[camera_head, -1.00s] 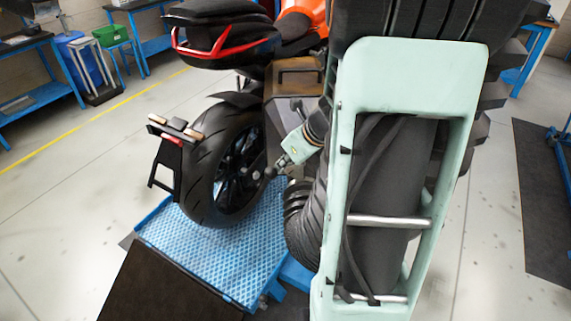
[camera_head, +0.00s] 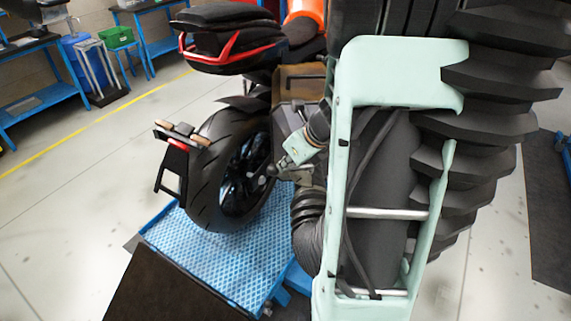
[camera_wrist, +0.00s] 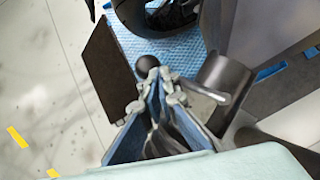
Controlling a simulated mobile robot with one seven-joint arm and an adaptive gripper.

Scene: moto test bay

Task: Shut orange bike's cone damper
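The orange bike (camera_head: 306,12) stands with its rear wheel (camera_head: 213,172) on a blue textured platform. A grey metal cone piece (camera_wrist: 226,76) shows in the wrist view, right of my gripper. A grey rod or lever runs from beside it towards my fingers. A dark ball knob (camera_wrist: 147,65) sits right at my fingertips. My gripper (camera_wrist: 156,82) has its fingers close together around or beside this knob end; I cannot tell which, nor whether they grip it. In the head view my gripper (camera_head: 279,167) is low beside the rear wheel, and my arm hides much of the cone.
A black ribbed hose (camera_head: 307,228) hangs below the cone area, close to my arm. The blue platform (camera_head: 225,262) has a dark ramp (camera_head: 160,290) at its front. Blue benches and bins stand at the back left. The floor at left is clear.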

